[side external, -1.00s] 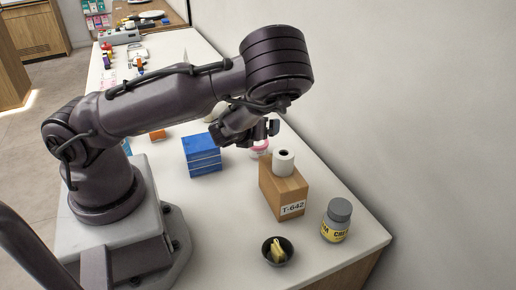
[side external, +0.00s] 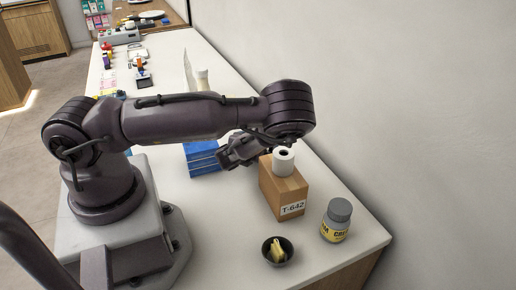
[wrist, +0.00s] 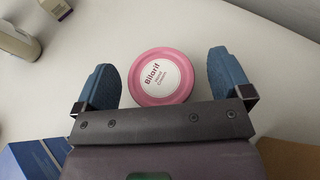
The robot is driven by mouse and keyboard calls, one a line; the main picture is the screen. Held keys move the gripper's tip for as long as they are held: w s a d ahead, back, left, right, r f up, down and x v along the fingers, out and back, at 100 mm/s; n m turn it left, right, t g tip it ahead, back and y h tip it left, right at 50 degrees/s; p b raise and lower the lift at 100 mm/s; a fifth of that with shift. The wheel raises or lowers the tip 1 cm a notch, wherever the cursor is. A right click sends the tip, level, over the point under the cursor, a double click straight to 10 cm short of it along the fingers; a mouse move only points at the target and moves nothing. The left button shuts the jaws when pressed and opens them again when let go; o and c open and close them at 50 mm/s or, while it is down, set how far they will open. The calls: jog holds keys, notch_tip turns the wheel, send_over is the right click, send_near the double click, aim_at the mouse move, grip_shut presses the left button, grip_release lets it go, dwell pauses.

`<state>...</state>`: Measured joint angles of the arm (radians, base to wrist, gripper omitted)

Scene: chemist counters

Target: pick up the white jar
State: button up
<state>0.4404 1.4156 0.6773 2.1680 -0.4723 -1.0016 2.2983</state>
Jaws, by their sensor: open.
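A round jar with a pink lid rim and a white "Bilarif" label (wrist: 161,76) stands on the counter in the wrist view, seen from above. Its body is hidden under the lid there. In the side view the jar is hidden behind my gripper and the cardboard box. My gripper (wrist: 163,82) is open, with one blue finger pad on each side of the jar and a gap on both sides. In the side view my gripper (side external: 240,152) is low over the counter, between the blue box and the cardboard box.
The blue box (side external: 201,158) is left of my gripper. The cardboard box (side external: 280,190) is close on its right, with a white roll (side external: 283,162) on top. A grey-lidded bottle (side external: 336,221) and a dark bowl (side external: 287,252) stand nearer. A pale bottle (wrist: 18,42) is farther off.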

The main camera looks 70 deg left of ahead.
jog(key=c, duration=1.1)
jog(key=shift+o, duration=0.2)
jog(key=shift+w+r, duration=0.1)
